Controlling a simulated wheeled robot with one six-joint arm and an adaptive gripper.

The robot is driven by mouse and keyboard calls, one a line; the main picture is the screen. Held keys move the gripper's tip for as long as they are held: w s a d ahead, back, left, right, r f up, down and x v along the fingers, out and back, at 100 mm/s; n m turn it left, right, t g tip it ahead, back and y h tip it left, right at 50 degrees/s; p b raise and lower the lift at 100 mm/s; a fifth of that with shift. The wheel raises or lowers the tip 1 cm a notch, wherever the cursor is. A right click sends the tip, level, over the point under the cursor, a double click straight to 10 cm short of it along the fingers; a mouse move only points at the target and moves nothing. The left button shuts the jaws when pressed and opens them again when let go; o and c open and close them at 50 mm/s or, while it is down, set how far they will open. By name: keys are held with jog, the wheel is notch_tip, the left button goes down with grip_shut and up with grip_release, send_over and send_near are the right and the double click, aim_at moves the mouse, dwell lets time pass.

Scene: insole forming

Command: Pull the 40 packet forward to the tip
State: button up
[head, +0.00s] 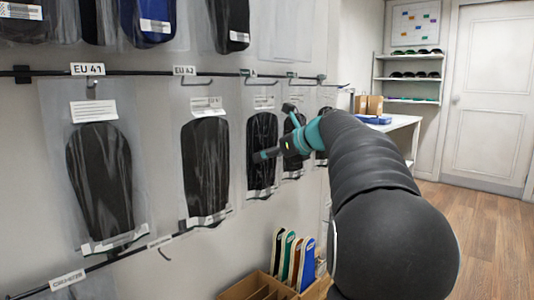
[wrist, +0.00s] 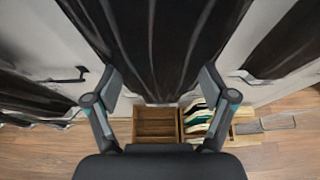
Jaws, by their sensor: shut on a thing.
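Clear packets with dark insoles hang from a black rail. My gripper (head: 268,154) is in front of the third packet from the left on this rail (head: 262,128), whose size label is too small to read. In the wrist view a dark packet (wrist: 160,40) fills the space between the two fingers of my gripper (wrist: 160,82), and the gripper is shut on it. I cannot read a 40 on any label, and my arm hides part of the packets on the right.
The EU 41 packet (head: 100,180) and another packet (head: 205,165) hang to the left. More packets (head: 150,20) hang above. A wooden box (head: 262,287) with coloured insoles (head: 292,255) stands below. A white table (head: 398,124) and open floor lie to the right.

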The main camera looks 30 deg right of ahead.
jog(key=shift+s+d, duration=0.25)
jog(key=shift+s, duration=0.35)
jog(key=shift+s+d, duration=0.2)
jog(key=shift+s, duration=0.35)
jog(key=o, duration=1.1)
jog(key=shift+c, duration=0.2)
jog(key=shift+s, duration=0.1)
jog(key=v, duration=1.1)
jog(key=shift+s+r, duration=0.2)
jog(key=shift+s, duration=0.1)
jog(key=shift+d, duration=0.15)
